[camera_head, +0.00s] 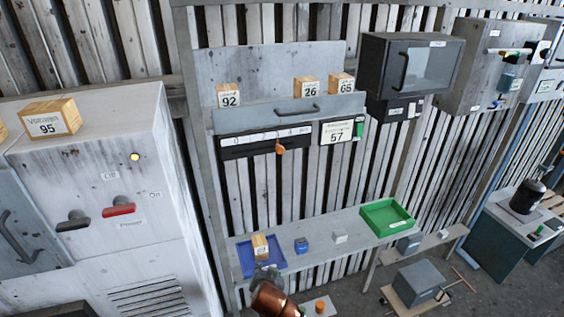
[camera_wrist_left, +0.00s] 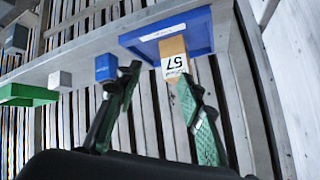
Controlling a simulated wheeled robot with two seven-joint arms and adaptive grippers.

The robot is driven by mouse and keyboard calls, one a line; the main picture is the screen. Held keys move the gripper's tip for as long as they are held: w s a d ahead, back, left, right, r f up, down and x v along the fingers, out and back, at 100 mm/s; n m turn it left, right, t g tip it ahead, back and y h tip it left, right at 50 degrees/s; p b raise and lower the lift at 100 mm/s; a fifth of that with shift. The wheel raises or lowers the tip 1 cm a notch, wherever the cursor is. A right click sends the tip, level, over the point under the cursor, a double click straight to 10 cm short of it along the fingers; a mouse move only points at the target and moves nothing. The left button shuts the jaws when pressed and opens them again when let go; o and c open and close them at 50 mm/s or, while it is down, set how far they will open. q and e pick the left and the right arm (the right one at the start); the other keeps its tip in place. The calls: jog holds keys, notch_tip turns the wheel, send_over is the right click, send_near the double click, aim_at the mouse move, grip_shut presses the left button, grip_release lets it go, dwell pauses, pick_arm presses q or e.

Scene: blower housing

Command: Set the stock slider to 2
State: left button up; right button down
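The stock slider is a dark strip (camera_head: 236,153) on the wall shelf with a numbered white scale. Its orange knob (camera_head: 280,147) hangs right of the 2, near the mark that looks like a 4. My left gripper (camera_head: 267,272) is low in the head view, at the front of the lower shelf and well below the slider. In the left wrist view its fingers (camera_wrist_left: 158,78) are spread apart with nothing visibly gripped. A wooden block marked 57 (camera_wrist_left: 173,52) stands in the blue tray (camera_head: 277,264), just beyond the fingertips. My right gripper is out of view.
A card reading 57 (camera_head: 337,137) with a green tab is right of the slider. Blocks marked 92 (camera_head: 229,95), 26 (camera_head: 306,87) and 65 (camera_head: 341,83) sit above. A blue cube (camera_head: 301,245), white cube (camera_head: 340,237) and green tray (camera_head: 386,217) line the lower shelf.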

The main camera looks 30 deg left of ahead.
pick_arm(q)
jog(key=w+d+r+n+t+y, duration=0.1)
jog(key=w+r+n+y, duration=0.15)
jog(key=r, duration=0.85)
jog(key=w+r+n+t+y, duration=0.1)
jog(key=w+r+t, duration=0.15)
jog(key=r, duration=0.95)
jog(key=n+y, duration=0.5)
send_near(281, 150)
jog(key=a, duration=0.1)
jog(key=shift+m, duration=0.25)
jog(key=p+x, duration=0.2)
jog(key=x, duration=0.4)
jog(key=shift+w+a+p, duration=0.15)
jog(key=shift+w+p, duration=0.25)
jog(key=shift+w, duration=0.05)
jog(key=shift+w+a, duration=0.3)
jog(key=shift+w, duration=0.05)
jog(key=shift+c, duration=0.2)
grip_shut()
